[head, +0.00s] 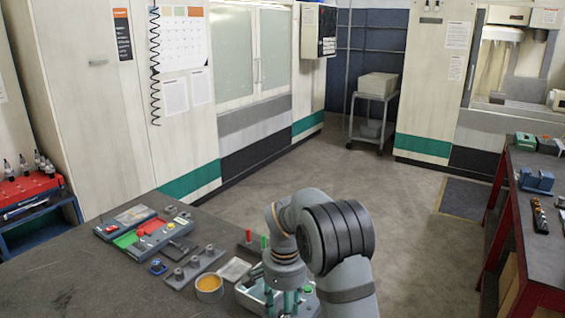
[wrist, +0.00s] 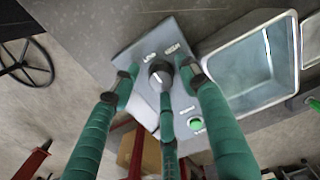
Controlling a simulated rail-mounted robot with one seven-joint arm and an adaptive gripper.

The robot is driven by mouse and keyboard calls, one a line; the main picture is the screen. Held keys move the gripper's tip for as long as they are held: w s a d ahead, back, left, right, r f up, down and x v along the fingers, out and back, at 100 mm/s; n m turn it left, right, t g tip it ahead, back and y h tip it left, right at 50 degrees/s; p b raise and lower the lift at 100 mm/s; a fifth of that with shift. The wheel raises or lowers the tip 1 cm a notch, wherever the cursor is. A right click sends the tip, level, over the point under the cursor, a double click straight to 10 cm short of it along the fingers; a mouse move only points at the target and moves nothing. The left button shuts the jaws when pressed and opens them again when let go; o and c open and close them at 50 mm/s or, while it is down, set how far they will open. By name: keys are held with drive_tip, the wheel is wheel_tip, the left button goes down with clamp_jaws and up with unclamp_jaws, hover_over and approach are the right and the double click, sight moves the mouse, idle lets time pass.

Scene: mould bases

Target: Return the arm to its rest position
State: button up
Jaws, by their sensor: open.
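My arm reaches down over the dark bench (head: 80,275) in the head view, bent at the elbow. My gripper (head: 287,303) points down at the bench's front, its tips partly hidden there. In the wrist view my gripper (wrist: 161,80) has green fingers spread open, with nothing held. Between the fingertips in that picture is a dark round knob (wrist: 158,71) on a grey panel (wrist: 140,48) marked LOW and HIGH. I cannot tell whether the fingers touch the knob. A green button (wrist: 195,124) is on the same panel.
A clear-topped basin (wrist: 245,75) adjoins the panel. Left of my gripper are a cup of orange contents (head: 209,287), a grey block with pegs (head: 194,267) and a control box (head: 155,238). A red-framed bench (head: 535,225) stands right. Open floor (head: 400,220) lies beyond.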

drive_tip(key=n+p, duration=0.2)
drive_tip(key=n, duration=0.1)
drive_tip(key=r+n+p, duration=0.1)
drive_tip(key=n+p, duration=0.1)
drive_tip(key=n, duration=0.1)
drive_tip(key=shift+r, duration=0.1)
drive_tip(key=n+p, duration=0.5)
drive_tip(key=shift+n, duration=0.3)
wheel_tip(320, 180, up, 10)
drive_tip(key=b, duration=0.2)
drive_tip(key=shift+a, duration=0.1)
